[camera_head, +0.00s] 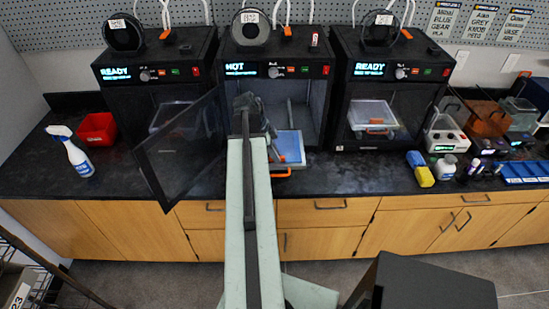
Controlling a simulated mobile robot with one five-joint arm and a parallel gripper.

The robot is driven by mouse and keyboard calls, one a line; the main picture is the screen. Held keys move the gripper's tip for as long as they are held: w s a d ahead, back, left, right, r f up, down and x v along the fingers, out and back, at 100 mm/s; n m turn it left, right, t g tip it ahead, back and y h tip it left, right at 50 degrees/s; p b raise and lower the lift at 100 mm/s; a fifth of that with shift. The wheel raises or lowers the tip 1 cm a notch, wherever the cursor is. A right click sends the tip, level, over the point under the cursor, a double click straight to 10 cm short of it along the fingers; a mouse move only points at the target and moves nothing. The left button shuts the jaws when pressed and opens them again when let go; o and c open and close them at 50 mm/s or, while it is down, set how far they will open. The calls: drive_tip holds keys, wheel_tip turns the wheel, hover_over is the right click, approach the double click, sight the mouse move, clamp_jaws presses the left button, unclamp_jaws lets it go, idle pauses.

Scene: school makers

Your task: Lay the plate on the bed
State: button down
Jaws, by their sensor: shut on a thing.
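I cannot tell whether the plate touches the bed.
Closed printers reading "READY" stand left (155,73) and right (392,70). A spray bottle (76,155) and red bin (97,129) are at left. A yellow-blue sponge (420,168), a white device (445,138) and small bottles crowd the right counter.

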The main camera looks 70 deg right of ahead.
drive_tip(key=shift+s+f, duration=0.1)
drive_tip(key=shift+f, duration=0.05)
drive_tip(key=c, duration=1.4)
unclamp_jaws()
drive_tip(key=p+v, duration=1.1)
drive_tip(key=v, duration=0.1)
drive_tip(key=shift+r, duration=0.2)
